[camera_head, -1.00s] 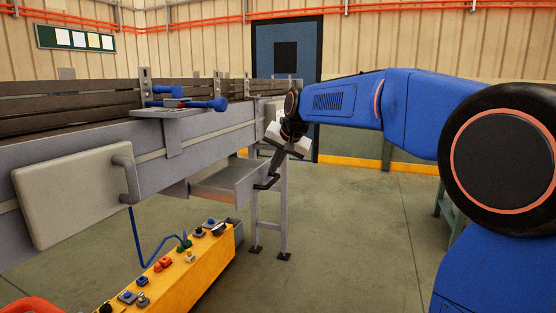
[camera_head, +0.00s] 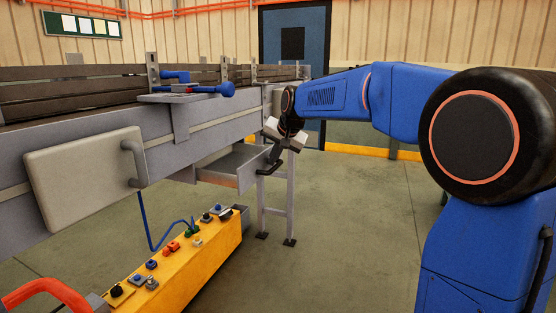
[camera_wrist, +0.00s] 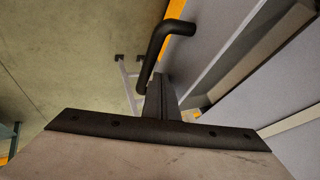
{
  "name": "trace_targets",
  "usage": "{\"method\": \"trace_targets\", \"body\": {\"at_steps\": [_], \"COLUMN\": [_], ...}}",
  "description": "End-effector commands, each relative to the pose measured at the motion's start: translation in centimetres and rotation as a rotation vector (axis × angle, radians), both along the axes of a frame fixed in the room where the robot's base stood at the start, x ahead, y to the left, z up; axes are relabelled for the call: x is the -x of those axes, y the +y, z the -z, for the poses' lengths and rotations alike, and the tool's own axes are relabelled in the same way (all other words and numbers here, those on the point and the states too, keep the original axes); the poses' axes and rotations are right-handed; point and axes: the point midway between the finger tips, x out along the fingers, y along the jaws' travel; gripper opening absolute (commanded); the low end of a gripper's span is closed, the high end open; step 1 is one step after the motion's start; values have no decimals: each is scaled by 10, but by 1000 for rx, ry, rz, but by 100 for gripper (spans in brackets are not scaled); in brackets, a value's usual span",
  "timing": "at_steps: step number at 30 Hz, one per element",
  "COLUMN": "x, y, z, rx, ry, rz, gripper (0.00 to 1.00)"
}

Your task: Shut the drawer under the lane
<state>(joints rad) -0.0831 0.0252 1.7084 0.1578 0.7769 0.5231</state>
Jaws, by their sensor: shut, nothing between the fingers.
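The grey drawer (camera_head: 222,166) under the lane (camera_head: 190,125) stands pulled out, its open top showing. Its dark bar handle (camera_head: 268,168) is on the front face. My gripper (camera_head: 273,158) is at the drawer's front by the handle. In the wrist view my gripper's fingers (camera_wrist: 161,100) are together and empty, pointing toward the black handle (camera_wrist: 160,45). The grey drawer front (camera_wrist: 205,45) lies right of the fingers. Whether the fingers touch the handle or the front I cannot tell.
A yellow control box (camera_head: 185,255) with several buttons stands below the lane at the front. A pale panel with a handle (camera_head: 85,180) is on the lane's side. A blue-handled lever (camera_head: 212,89) sits on a bracket above. The floor (camera_head: 350,230) right of the drawer is clear.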

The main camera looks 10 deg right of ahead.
Motion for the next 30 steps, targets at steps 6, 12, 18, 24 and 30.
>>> {"method": "trace_targets", "body": {"at_steps": [6,12,18,24,30], "x": [-31,-61,-83,-93,-96], "y": [44,85,114,128,131], "z": [1,1,1,0,-1], "rx": [-1,0,0,1,-1], "ry": [1,1,2,0,-3], "rz": [-5,-4,-2,-1,0], "gripper": [0,0,0,0,0]}}
